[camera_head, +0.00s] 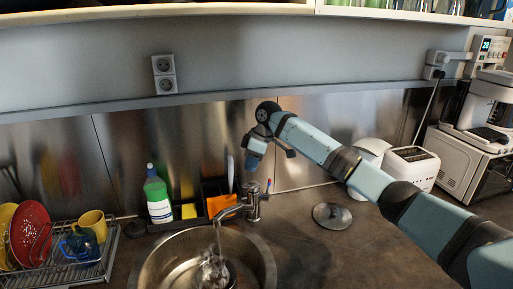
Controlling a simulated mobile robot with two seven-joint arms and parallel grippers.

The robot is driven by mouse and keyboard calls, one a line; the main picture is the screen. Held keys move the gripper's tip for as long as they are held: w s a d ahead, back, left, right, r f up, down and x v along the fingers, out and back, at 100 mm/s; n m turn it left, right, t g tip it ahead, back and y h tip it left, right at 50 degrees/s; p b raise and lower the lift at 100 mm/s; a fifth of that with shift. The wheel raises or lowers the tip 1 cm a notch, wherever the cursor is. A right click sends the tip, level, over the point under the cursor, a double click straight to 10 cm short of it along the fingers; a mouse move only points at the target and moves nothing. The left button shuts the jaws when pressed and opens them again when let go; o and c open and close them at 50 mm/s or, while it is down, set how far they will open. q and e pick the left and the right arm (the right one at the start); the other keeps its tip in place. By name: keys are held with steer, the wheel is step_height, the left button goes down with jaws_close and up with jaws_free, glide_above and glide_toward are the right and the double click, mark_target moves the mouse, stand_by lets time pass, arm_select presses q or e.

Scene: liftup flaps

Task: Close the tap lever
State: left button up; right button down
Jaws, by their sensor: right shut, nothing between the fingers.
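The metal tap (252,203) stands at the back rim of the round sink, with its spout reaching left over the basin. Its small lever (267,187) rises from the right side of the tap body and has a reddish tip. A thin stream that looks like water (218,238) falls from the spout. My right gripper (252,162) hangs just above the tap, pointing down, shut and empty. It appears apart from the lever, though the depth between them is hard to judge. My left gripper is not in view.
The sink (262,262) holds something shiny. A green-and-white bottle (157,195) and a dark caddy (212,190) stand left of the tap. A dish rack (75,272) is at far left. A round metal lid (332,216) and a toaster (412,167) are on the right.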

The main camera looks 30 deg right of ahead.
steer(key=shift+s+a+f+p, duration=0.1)
steer(key=shift+s+a+f, duration=0.1)
steer(key=shift+f, duration=0.5)
steer(key=shift+s+a+f+p, duration=0.1)
steer(key=shift+s+a+f, duration=0.05)
steer(key=shift+f, duration=0.5)
steer(key=shift+s+a+f+p, duration=0.1)
steer(key=shift+s+a+f, duration=0.1)
steer(key=shift+f, duration=0.5)
steer(key=p, duration=0.1)
steer(key=s+a+f+p, duration=0.1)
steer(key=f+t+p, duration=0.1)
steer(key=shift+s+a+f+h, duration=0.25)
steer(key=shift+s+h, duration=0.05)
steer(key=shift+h, duration=0.1)
steer(key=a+p+v, duration=0.1)
steer(key=p+v, duration=0.2)
steer(key=v, duration=1)
steer(key=shift+r, duration=0.55)
